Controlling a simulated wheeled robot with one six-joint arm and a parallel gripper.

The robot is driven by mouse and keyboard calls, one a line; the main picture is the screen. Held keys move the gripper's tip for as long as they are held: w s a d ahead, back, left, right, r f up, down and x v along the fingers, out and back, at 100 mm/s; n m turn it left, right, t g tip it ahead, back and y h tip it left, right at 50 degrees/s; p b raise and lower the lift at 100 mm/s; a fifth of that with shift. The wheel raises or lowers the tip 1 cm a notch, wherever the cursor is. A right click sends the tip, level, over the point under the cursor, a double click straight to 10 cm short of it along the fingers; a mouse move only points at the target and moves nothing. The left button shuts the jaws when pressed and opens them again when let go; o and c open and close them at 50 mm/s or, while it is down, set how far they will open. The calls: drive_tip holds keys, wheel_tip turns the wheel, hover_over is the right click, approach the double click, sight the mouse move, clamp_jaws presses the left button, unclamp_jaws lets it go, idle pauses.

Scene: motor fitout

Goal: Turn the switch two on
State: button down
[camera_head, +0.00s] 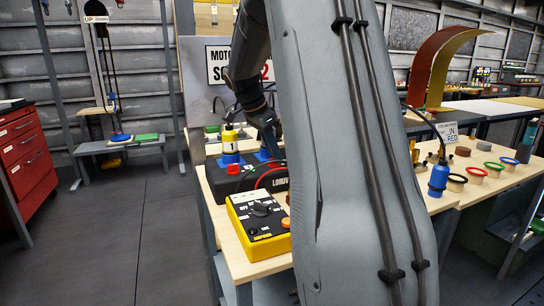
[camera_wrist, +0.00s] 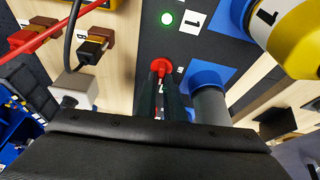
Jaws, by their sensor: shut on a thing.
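My gripper (camera_wrist: 160,88) points at a dark panel (camera_wrist: 223,52) in the wrist view. Its two dark fingers are shut on a small red switch (camera_wrist: 160,66), whose tip shows between and just beyond them. A lit green lamp (camera_wrist: 167,18) and a white label "1" (camera_wrist: 193,21) sit on the panel beyond the switch. I cannot read a number at the switch itself, nor tell its position. In the head view the dark wrist hangs over the panel area behind the yellow plug marked "1" (camera_head: 230,143); the fingertips and switch are hidden there.
A blue socket (camera_wrist: 233,15) and a yellow plug (camera_wrist: 292,35) stand close right of my fingers. A grey connector (camera_wrist: 74,88) and red and black plugs and cables lie left. In the head view a yellow control box (camera_head: 246,218) sits at the bench's front edge.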

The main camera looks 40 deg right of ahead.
drive_tip(key=shift+w+a+m, duration=0.2)
drive_tip(key=shift+w+m, duration=0.05)
drive_tip(key=shift+m, duration=0.15)
drive_tip(key=c, duration=1.9)
unclamp_jaws()
drive_tip(key=shift+w+a, duration=0.1)
drive_tip(key=shift+w, duration=0.05)
drive_tip(key=shift+o, duration=0.2)
drive_tip(key=shift+r, duration=0.1)
drive_tip(key=v, duration=0.7)
drive_tip(key=shift+r, duration=0.3)
